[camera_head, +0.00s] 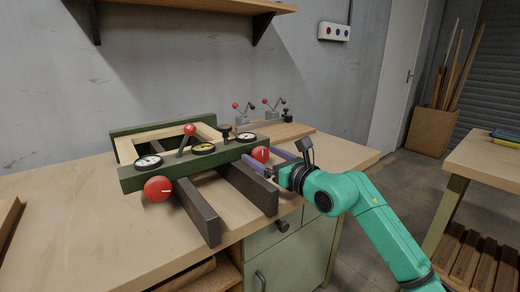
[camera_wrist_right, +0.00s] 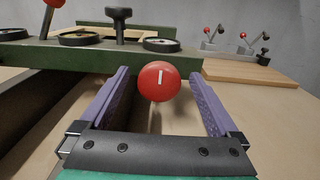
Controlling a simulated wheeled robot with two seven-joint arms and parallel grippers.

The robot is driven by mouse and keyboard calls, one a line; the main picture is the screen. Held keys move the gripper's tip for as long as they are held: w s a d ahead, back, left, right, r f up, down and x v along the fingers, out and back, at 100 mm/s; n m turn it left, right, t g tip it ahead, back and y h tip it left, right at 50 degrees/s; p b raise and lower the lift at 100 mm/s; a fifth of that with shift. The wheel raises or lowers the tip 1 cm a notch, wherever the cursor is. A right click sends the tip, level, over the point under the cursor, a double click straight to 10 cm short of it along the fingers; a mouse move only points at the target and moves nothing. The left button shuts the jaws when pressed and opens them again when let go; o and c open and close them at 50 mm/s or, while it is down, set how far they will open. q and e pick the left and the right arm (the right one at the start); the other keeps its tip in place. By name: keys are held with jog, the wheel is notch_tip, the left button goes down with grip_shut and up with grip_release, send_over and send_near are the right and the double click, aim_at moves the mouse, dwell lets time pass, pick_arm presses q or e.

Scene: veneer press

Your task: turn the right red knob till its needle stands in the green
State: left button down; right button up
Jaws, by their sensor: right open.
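The right red knob (camera_head: 261,154) sits on the front of the green press beam (camera_head: 180,169), below the right gauge (camera_head: 246,137). In the right wrist view this knob (camera_wrist_right: 159,81) shows a white mark standing nearly upright. My right gripper (camera_head: 259,160) is open, its two purple fingers on either side of the knob, with gaps showing between knob and fingers. The right gauge (camera_wrist_right: 161,45) is seen at a flat angle; its needle and green band cannot be made out. My left gripper is not in view.
The left red knob (camera_head: 157,188) and left gauge (camera_head: 147,162) are at the beam's other end, with a middle gauge (camera_head: 203,149) between. Two dark rails (camera_head: 247,188) jut toward the bench front. A wooden board (camera_head: 285,132) with small clamps lies behind.

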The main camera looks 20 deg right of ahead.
jog(key=shift+x, duration=0.85)
jog(key=c, duration=1.4)
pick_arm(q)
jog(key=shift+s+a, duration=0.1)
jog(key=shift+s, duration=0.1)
